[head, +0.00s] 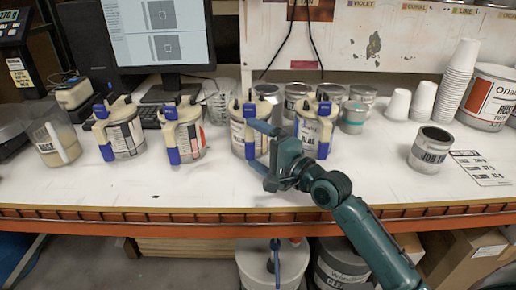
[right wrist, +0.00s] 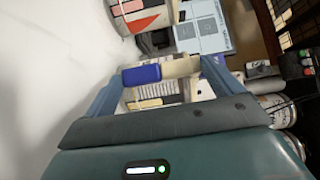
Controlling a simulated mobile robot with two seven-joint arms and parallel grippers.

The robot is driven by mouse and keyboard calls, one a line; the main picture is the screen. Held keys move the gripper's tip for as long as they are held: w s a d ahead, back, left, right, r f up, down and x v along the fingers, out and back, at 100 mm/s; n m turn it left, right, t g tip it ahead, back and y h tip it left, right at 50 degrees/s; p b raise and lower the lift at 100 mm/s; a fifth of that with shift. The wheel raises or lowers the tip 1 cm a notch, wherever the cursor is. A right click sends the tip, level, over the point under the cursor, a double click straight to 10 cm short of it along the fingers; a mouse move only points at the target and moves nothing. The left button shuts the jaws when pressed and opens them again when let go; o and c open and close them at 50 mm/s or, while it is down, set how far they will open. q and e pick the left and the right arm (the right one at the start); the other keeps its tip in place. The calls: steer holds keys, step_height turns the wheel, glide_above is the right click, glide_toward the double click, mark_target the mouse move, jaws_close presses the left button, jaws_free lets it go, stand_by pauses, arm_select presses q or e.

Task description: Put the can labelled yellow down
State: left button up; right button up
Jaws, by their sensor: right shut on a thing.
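My right gripper (head: 257,147) is shut on the pale handle with blue ends of a dispenser can (head: 239,132), near the middle of the bench. The can is upright, and its label is partly hidden and too small to read. I cannot tell whether its base touches the bench. In the right wrist view, the fingers (right wrist: 160,85) sit either side of the handle's blue end (right wrist: 141,75). My left gripper is not in view.
Similar cans stand left (head: 125,136) (head: 187,138) and close right (head: 309,136). Small tins (head: 353,116) stand behind. A grey can (head: 430,150) beside a printed sheet (head: 480,167) is at right. A jug (head: 57,143) is far left. The white bench front (head: 130,190) is clear.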

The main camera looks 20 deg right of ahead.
steer(key=shift+r, duration=0.15)
steer(key=o, duration=1.5)
steer(key=shift+f, duration=0.2)
steer(key=shift+r, duration=0.15)
steer(key=v, duration=1.1)
steer(key=shift+f+b, duration=0.2)
steer(key=shift+b, duration=0.2)
steer(key=shift+s+d+r, duration=0.1)
steer(key=shift+s+d, duration=0.05)
steer(key=shift+s, duration=0.35)
